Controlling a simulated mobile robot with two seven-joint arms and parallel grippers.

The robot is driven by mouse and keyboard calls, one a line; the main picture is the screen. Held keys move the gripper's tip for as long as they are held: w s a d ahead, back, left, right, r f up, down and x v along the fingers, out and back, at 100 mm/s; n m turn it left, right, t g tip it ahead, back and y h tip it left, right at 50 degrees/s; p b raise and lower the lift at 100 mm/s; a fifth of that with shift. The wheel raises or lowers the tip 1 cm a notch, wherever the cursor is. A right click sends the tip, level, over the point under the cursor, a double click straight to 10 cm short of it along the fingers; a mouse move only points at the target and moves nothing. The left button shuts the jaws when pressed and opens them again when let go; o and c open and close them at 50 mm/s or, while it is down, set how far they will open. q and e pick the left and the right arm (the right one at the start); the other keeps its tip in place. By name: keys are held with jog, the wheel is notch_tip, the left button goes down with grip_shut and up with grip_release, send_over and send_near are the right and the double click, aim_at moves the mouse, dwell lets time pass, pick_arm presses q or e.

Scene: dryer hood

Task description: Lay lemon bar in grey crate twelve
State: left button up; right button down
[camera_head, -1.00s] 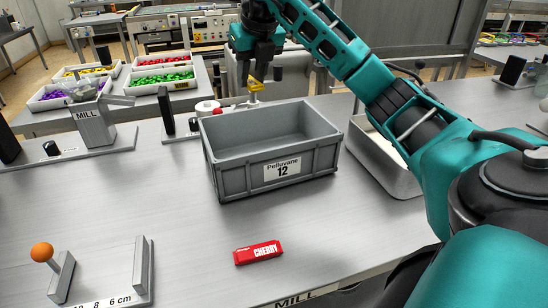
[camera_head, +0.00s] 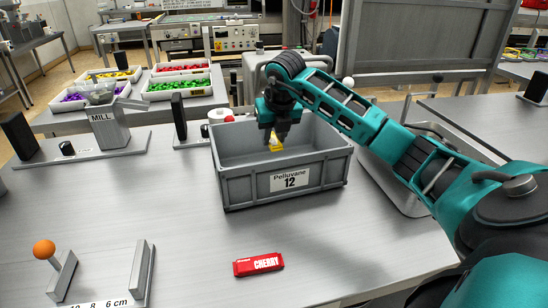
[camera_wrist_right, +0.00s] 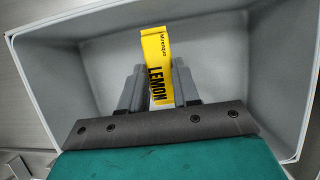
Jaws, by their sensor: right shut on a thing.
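The yellow lemon bar (camera_head: 276,145) is held between the fingers of my right gripper (camera_head: 279,138), inside the upper part of the grey crate marked 12 (camera_head: 290,181). In the right wrist view the lemon bar (camera_wrist_right: 156,65) stands out past the fingers of the right gripper (camera_wrist_right: 160,88), with the bare grey crate floor and walls (camera_wrist_right: 60,85) around it. I cannot tell whether the bar touches the crate floor. My left gripper is not in view.
A red cherry bar (camera_head: 258,264) lies on the table in front of the crate. A mill (camera_head: 112,130) stands at the left. A gauge with an orange knob (camera_head: 44,249) is at the front left. A light metal tray (camera_head: 400,190) stands right of the crate.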

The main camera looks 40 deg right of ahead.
aim_at(274, 153)
jog(key=shift+f, duration=3.1)
jog(key=shift+f, duration=0.1)
jog(key=shift+f, duration=0.15)
jog(key=c, duration=0.8)
grip_release()
jog(key=shift+s+r, duration=0.15)
jog(key=shift+r, duration=0.55)
jog(key=v, duration=1.1)
jog(key=shift+s+a, duration=0.1)
